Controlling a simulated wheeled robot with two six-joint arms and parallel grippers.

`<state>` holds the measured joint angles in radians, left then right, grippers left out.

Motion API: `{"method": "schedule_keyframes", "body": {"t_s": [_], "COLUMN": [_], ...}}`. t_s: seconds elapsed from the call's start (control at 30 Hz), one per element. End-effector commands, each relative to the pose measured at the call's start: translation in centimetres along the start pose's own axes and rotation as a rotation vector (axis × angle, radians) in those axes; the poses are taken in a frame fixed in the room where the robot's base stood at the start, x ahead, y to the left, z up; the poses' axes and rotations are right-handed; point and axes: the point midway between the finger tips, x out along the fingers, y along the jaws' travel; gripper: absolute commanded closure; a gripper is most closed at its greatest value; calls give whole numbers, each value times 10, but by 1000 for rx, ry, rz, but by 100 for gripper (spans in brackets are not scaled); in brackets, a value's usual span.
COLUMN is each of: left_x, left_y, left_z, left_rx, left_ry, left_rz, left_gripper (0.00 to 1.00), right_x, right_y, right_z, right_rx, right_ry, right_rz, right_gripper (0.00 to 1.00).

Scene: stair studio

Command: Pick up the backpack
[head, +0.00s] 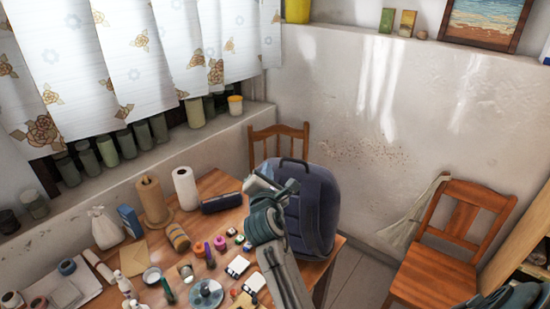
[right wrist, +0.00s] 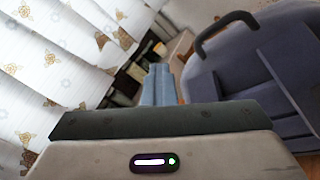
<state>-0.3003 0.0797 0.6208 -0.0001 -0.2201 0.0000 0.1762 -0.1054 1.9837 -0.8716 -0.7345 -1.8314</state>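The table (head: 217,183) is crowded with paper rolls, bottles and small paint items. A wooden chair (head: 276,136) stands behind it, and another chair (head: 440,273) stands at the right. Jars line the windowsill (head: 120,178). Some floor (head: 362,276) is clear between table and right chair.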

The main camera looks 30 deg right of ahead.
Motion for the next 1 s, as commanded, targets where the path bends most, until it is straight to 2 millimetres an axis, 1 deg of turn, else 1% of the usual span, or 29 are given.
{"method": "schedule_keyframes", "body": {"t_s": [0.03,0.1,0.23,0.43,0.7,0.73,0.77,0.9,0.97,1.0], "left_x": [-1,0,1,0,0,0,0,0,0,0], "left_y": [0,0,0,0,0,0,0,0,0,0], "left_z": [0,0,0,0,0,0,0,0,0,0], "left_rx": [0,0,0,0,0,0,0,0,0,0], "left_ry": [0,0,0,0,-1,0,-1,-1,-1,-1], "left_rz": [0,0,0,0,0,0,0,0,0,0], "left_gripper": [43,43,43,43,43,43,43,43,43,43], "right_x": [-7,-14,-22,-27,-28,-28,-28,-28,-27,-27], "right_y": [2,5,5,9,10,10,10,10,10,10], "right_z": [-2,-4,-8,-7,-6,-6,-6,-6,-6,-6], "right_rx": [3,4,3,2,1,1,1,0,0,0], "right_ry": [2,2,8,3,1,1,1,1,1,1], "right_rz": [-2,-1,-6,-4,-2,-2,-2,-1,-1,-1], "right_gripper": [100,100,100,100,100,96,90,63,51,43]}}
